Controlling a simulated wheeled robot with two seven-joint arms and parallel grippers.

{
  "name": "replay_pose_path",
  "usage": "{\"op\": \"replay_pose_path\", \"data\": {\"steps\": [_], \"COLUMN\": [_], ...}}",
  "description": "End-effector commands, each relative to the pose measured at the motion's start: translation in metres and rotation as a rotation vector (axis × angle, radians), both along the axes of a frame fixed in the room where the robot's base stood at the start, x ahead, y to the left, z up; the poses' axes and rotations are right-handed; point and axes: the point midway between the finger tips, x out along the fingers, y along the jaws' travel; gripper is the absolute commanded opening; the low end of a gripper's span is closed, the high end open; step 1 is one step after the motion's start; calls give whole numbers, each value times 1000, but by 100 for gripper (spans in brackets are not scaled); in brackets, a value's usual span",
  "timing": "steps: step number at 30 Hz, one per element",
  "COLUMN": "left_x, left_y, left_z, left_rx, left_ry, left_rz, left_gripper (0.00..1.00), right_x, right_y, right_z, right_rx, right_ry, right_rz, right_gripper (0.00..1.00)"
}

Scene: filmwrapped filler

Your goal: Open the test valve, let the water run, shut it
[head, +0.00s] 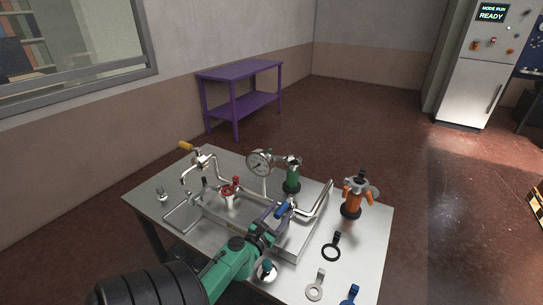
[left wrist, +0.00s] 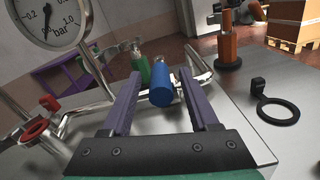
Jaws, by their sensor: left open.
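A pipe rig stands on the metal table (head: 372,232). A blue valve handle (head: 284,209) sits at its front right; in the left wrist view the handle (left wrist: 160,87) lies between my purple fingers. My left gripper (head: 276,216) is open around it, and I see no clear contact. A red handwheel (head: 229,189), a yellow-ended lever (head: 186,146) on a spout and a round pressure gauge (head: 259,163) are on the rig further left. I cannot tell from labels which is the test valve. No running water shows. My right gripper is out of view.
A green bottle-shaped fitting (head: 292,180) stands behind the handle, an orange one (head: 352,198) to the right. A black ring tag (head: 331,253) and a grey ring tag (head: 315,289) lie at the front right. A purple side table (head: 238,70) stands by the wall.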

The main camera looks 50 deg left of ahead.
Motion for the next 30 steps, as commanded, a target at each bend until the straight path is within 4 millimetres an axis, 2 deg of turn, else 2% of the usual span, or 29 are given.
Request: {"op": "replay_pose_path", "data": {"steps": [7, 12, 16, 21, 30], "left_x": [-50, -93, -119, -132, -131], "left_y": [-15, -29, -38, -42, -43], "left_z": [-7, -11, -8, -2, 0], "left_rx": [-1, -3, -2, 1, 1], "left_ry": [4, 3, 2, 1, 1], "left_rz": [4, 6, 6, 2, 1], "left_gripper": [61, 61, 61, 61, 61], "right_x": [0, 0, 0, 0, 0], "right_y": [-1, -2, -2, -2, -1], "right_z": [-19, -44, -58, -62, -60], "right_rx": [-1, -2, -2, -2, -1], "right_ry": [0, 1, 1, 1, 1], "right_rz": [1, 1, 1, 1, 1], "right_gripper": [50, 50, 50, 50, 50]}}
